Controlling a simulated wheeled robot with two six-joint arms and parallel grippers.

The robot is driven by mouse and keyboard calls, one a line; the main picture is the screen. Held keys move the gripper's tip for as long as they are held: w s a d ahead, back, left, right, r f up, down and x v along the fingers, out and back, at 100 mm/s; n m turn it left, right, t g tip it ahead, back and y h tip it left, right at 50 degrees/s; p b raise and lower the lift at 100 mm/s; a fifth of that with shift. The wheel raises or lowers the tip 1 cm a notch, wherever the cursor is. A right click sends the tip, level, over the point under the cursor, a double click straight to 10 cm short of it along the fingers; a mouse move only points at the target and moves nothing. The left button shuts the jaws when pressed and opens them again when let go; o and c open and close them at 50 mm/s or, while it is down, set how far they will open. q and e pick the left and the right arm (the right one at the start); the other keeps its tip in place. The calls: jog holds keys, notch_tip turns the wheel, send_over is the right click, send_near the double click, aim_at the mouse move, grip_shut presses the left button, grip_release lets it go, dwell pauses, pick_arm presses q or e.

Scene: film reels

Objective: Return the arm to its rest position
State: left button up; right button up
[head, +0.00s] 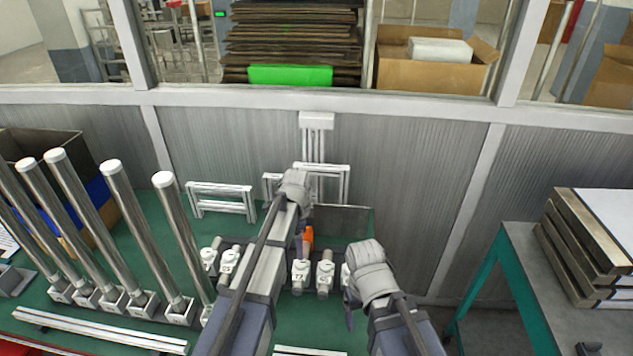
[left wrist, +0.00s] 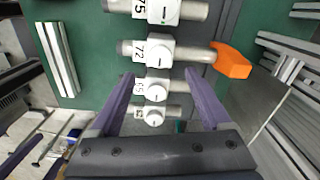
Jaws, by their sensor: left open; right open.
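My left arm (head: 262,270) reaches out over the green table in the head view, its wrist (head: 294,185) near the middle. Its gripper is mostly hidden there by the arm. In the left wrist view my left gripper (left wrist: 160,78) is open, its purple fingers apart on either side of white numbered collars (left wrist: 158,87) on short metal cylinders. I see nothing held; whether the fingers touch the cylinders I cannot tell. My right arm (head: 395,315) is bent at the lower middle of the head view. Its gripper (head: 349,312) is open, partly hidden by the wrist.
The green table (head: 225,325) holds tall metal posts (head: 130,220) at left, white frames (head: 222,200) at back and an orange-tipped cylinder (left wrist: 232,60). A ribbed wall (head: 420,180) closes the back. A grey bench (head: 545,280) with stacked slabs (head: 590,240) stands at right.

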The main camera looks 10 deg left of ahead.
pick_arm(q)
jog(key=s+d+n, duration=0.2)
jog(key=s+n, duration=0.2)
jog(key=s, duration=0.3)
jog(key=s+d+n, duration=0.2)
jog(key=s+n, duration=0.2)
jog(key=s, duration=0.3)
jog(key=s+d+n+y, duration=0.1)
jog(key=s+d+n, duration=0.2)
jog(key=s, duration=0.5)
jog(key=shift+n, duration=0.5)
